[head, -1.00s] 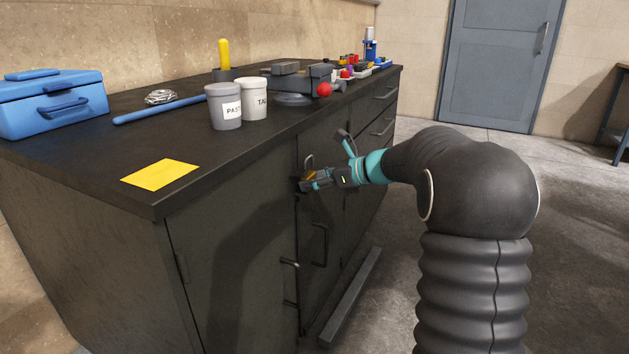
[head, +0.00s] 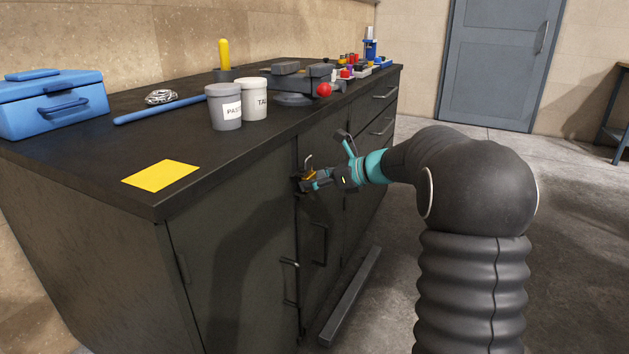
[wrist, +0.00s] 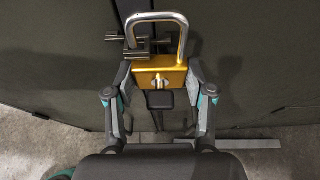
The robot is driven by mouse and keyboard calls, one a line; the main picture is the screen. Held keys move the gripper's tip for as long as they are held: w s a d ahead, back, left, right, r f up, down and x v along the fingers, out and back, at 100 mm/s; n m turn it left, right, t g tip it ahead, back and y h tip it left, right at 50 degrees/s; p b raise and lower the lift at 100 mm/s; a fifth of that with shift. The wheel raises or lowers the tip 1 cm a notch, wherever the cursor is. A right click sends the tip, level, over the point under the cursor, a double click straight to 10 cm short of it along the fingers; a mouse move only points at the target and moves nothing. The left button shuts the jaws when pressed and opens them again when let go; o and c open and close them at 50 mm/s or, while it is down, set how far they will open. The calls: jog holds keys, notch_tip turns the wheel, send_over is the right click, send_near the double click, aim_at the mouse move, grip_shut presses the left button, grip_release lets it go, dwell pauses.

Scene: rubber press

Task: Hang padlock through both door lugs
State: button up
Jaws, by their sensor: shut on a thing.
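The padlock (wrist: 161,75) has a brass body and a silver U-shaped shackle (wrist: 183,32). It also shows small in the head view (head: 309,174), against the cabinet front. My gripper (wrist: 160,88) is shut on the padlock's body, one finger on each side, with the shackle pointing away from my wrist. The dark door lugs (wrist: 136,47) are beside the shackle's left leg at the door seam and overlap it in the wrist view. I cannot tell whether that leg runs through both lugs. In the head view the lugs are hidden or too small.
The black cabinet (head: 225,165) has door handles (head: 320,244) below my gripper and a worktop edge above it. A grey pot (head: 223,107), a white pot (head: 254,99), a blue toolbox (head: 50,103) and a yellow sheet (head: 161,174) are on top. The floor to the right is clear.

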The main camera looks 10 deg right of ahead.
jog(key=shift+w+a+p, duration=0.25)
jog(key=shift+a+p, duration=0.05)
jog(key=shift+a, duration=0.1)
dwell(0.4)
jog(key=shift+r+p, duration=0.1)
jog(key=shift+p, duration=0.3)
dwell(1.3)
jog(key=shift+f, duration=0.35)
dwell(1.8)
jog(key=o, duration=1.6)
jog(key=shift+d, duration=0.1)
